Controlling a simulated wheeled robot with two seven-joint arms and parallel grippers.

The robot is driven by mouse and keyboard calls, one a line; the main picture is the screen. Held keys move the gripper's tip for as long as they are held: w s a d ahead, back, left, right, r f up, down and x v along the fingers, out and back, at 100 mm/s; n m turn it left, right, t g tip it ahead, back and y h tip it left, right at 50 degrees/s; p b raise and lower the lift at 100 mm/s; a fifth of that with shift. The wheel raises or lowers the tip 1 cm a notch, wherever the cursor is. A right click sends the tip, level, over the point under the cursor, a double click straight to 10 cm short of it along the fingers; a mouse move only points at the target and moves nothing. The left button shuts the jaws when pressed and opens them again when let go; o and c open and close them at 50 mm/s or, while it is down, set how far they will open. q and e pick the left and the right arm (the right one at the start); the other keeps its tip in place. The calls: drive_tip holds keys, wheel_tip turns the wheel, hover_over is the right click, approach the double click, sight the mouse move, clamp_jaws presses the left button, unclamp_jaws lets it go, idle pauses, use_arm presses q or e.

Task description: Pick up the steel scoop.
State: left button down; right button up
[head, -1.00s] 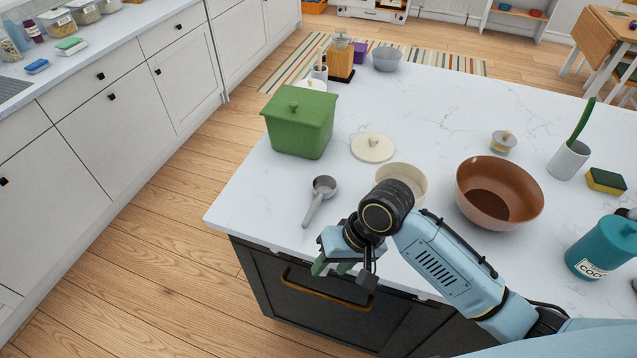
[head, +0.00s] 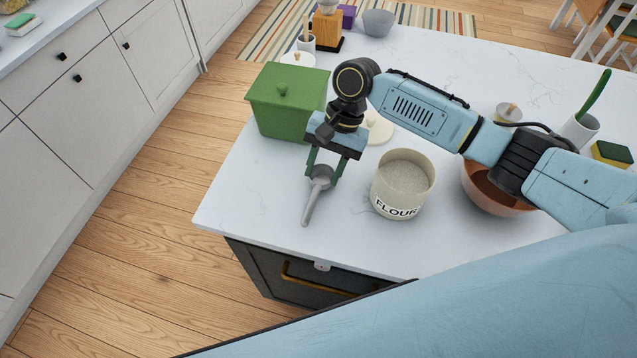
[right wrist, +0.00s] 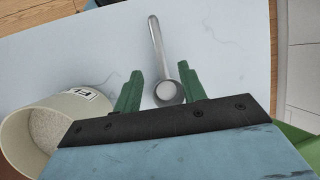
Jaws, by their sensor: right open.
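The steel scoop (head: 316,188) lies on the white marble countertop, its bowl toward the green box and its handle toward the counter's front edge. My right gripper (head: 323,176) is open above the scoop's bowl, its green fingers on either side of it in the head view. In the right wrist view, the scoop (right wrist: 158,62) shows its bowl between the two open fingers (right wrist: 160,83), with the handle reaching away beyond them. I cannot tell how far the fingertips are above the counter. My left gripper is not in view.
A green lidded box (head: 284,105) stands just behind the scoop. An open flour canister (head: 401,190) stands to its right, its cream lid (head: 378,128) behind. A brown bowl (head: 482,190) is partly hidden by my arm. The counter left of the scoop is clear.

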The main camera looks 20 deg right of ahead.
sight(313, 199)
drive_tip(key=x, duration=0.8)
drive_tip(key=shift+w+d+f, duration=0.15)
clamp_jaws()
